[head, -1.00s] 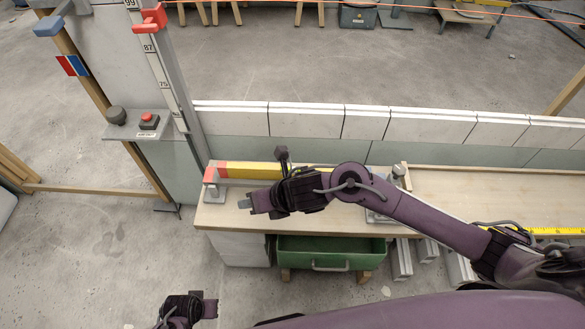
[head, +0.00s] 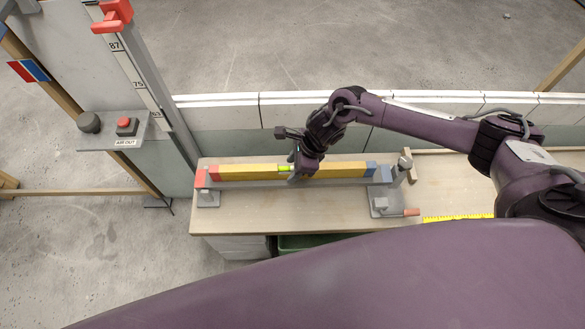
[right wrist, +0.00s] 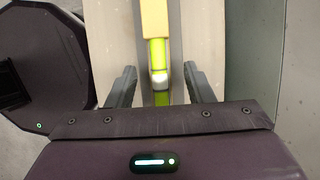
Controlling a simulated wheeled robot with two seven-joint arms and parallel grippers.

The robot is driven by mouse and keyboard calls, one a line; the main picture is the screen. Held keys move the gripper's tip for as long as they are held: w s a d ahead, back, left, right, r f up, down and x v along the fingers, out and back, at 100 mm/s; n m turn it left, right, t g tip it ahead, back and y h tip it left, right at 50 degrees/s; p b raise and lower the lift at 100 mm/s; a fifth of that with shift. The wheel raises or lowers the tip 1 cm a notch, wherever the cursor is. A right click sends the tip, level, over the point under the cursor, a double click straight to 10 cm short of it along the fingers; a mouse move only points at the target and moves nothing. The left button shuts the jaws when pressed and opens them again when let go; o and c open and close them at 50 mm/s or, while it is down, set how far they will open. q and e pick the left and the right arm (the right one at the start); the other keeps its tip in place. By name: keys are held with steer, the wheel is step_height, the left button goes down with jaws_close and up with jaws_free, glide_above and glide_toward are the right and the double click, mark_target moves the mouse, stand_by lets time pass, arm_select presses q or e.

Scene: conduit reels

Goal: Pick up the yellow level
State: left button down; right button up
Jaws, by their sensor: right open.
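The yellow level (head: 340,171) is a long bar with a red left end, a blue right end and a bright green vial near its middle. It lies level on a grey rest, with stands under both ends. My right gripper (head: 300,172) is at the middle of the level and hides a short part of it. In the right wrist view, its open fingers (right wrist: 158,78) stand one on each side of the level's green vial (right wrist: 159,77), with gaps showing. My left gripper is not in view.
The wooden bench (head: 290,211) carries the rest, whose grey right stand (head: 384,207) has an orange-tipped part. A low white-topped wall (head: 225,107) runs behind. A post with a red clamp (head: 113,15) and a red-button box (head: 127,126) stand at left. A yellow tape (head: 455,217) lies at right.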

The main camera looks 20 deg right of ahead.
steer(key=shift+x, duration=1.1)
jaws_close()
steer(key=shift+r, duration=0.1)
